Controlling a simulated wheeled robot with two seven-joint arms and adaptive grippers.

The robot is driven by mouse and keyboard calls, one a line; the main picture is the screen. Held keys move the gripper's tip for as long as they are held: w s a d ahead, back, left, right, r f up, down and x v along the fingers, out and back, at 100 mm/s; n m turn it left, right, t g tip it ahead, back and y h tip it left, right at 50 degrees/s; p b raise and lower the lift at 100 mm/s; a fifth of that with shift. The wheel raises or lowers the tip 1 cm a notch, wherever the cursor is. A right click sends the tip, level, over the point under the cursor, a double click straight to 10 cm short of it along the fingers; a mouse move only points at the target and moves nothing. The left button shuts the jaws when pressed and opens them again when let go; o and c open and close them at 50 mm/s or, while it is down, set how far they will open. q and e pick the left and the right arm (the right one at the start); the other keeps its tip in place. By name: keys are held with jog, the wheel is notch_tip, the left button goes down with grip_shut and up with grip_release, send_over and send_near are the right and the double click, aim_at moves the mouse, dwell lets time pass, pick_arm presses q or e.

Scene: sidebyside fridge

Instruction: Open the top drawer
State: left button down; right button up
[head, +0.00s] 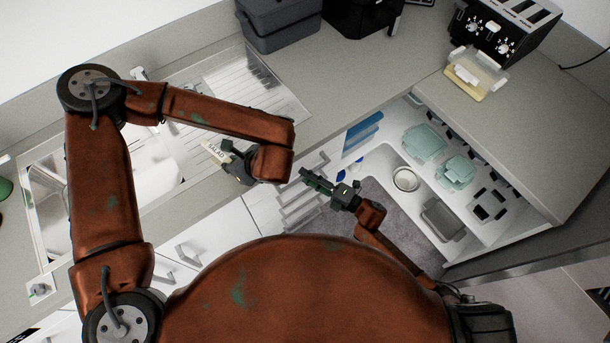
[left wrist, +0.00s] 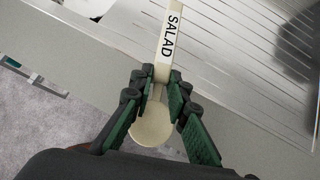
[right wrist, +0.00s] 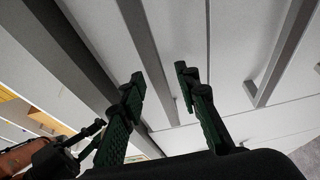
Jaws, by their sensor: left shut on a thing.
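A stack of white drawer fronts (head: 268,212) with grey bar handles (head: 296,196) stands below the counter, left of my right gripper (head: 318,181). In the right wrist view my right gripper (right wrist: 160,84) is open, its fingers pointing at the fronts. One grey handle (right wrist: 150,50) runs between the two fingers in the picture; I cannot tell whether they touch it. Which front is the top drawer is unclear. My left gripper (head: 238,163) is over the counter edge, shut on a cream spoon-like utensil (left wrist: 170,35) marked SALAD.
A white compartment (head: 385,160) at right stands open, holding teal containers (head: 424,143) and a bowl (head: 405,179). A toaster (head: 495,30), dark bins (head: 280,22) and a sink with drainboard (head: 245,80) occupy the counter. Grey floor shows below.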

jog(key=shift+w+a, duration=0.25)
jog(key=shift+a, duration=0.15)
grip_shut()
dwell(0.5)
